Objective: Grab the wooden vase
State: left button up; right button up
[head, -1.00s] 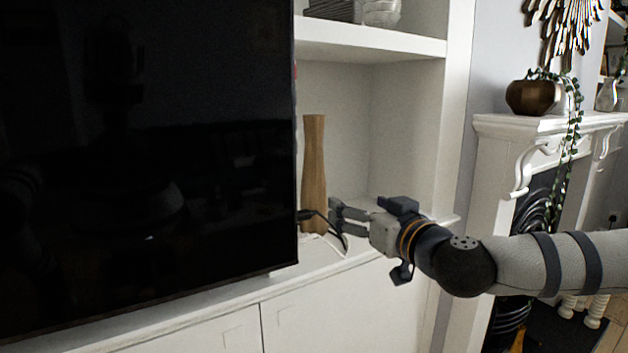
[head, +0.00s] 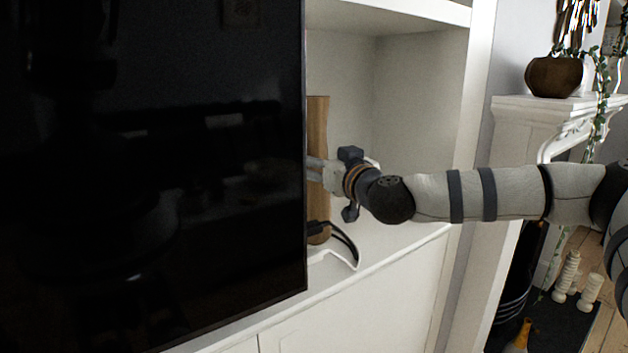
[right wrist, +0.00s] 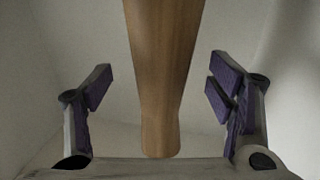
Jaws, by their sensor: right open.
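The wooden vase (head: 318,115) is tall and light brown. It stands upright on the white cabinet top behind the right edge of the television, which hides part of it in the head view. My right gripper (head: 316,170) reaches in from the right at about the middle of the vase; its fingertips are partly hidden by the television's edge. In the right wrist view the vase (right wrist: 162,75) rises between the two open fingers of my right gripper (right wrist: 162,85), with a gap on each side. My left gripper is not in view.
The large black television (head: 150,170) fills the left side. Dark and white cables (head: 343,245) lie on the cabinet top (head: 385,245) by the vase's base. The shelf wall (head: 425,110) stands behind my arm. A brown pot (head: 553,77) sits on the mantel to the right.

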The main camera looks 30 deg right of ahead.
jog(key=w, duration=0.1)
jog(key=w+f, duration=0.1)
jog(key=w, duration=0.1)
jog(key=shift+d, duration=0.1)
jog(key=shift+s+r, duration=0.1)
jog(key=shift+r, duration=0.15)
jog(key=shift+c, duration=0.8)
jog(key=c, duration=1.4)
jog(key=shift+r, duration=0.1)
jog(key=shift+c, duration=1.1)
